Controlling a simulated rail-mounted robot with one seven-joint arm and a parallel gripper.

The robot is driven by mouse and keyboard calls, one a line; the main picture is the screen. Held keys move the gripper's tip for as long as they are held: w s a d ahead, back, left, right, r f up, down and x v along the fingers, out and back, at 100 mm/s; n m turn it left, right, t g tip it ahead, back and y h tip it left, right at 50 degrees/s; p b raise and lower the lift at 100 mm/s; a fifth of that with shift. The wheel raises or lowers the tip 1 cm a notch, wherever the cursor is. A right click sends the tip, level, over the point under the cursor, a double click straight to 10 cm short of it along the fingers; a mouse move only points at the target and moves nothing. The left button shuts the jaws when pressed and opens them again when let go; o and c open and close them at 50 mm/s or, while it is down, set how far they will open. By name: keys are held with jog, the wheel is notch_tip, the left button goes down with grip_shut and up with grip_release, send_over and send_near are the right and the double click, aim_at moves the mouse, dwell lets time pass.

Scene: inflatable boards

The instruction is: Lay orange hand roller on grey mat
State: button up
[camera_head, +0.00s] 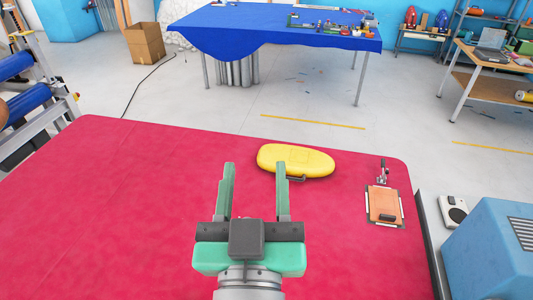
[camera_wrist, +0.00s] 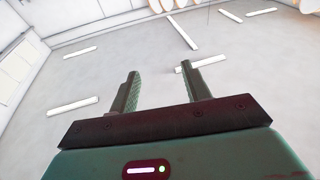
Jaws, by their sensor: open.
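My gripper (camera_head: 256,178) is open and empty over the red table, fingers pointing toward the far edge. It also shows open in the wrist view (camera_wrist: 160,92), with only ceiling and lights beyond it. A small tool with a dark handle (camera_head: 382,172) lies near the table's right corner; it may be the hand roller, but its colour is too small to tell. Just in front of it lies a flat orange pad on a pale, dark-edged board (camera_head: 384,206), with a small dark item on it. I cannot make out a clearly grey mat.
A yellow inflatable (camera_head: 297,161) lies at the far edge of the red table (camera_head: 110,210), partly behind my right finger. A blue box (camera_head: 490,255) and a white device (camera_head: 453,211) stand beyond the table's right edge. The table's left side is clear.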

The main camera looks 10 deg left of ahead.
jog(key=s+d+r+t+p, duration=0.1)
jog(key=r+p, duration=0.1)
jog(key=r, duration=0.5)
jog(key=s+d+r+m+t+h+p, duration=0.1)
jog(key=s+d+r+t+p, duration=0.1)
jog(key=r, duration=0.5)
jog(key=s+d+r+m+t+p, duration=0.1)
jog(key=r+p, duration=0.3)
jog(key=r, duration=0.4)
jog(key=shift+s+d+h, duration=0.3)
jog(key=shift+s+h, duration=0.1)
jog(key=shift+s, duration=0.2)
dwell(0.4)
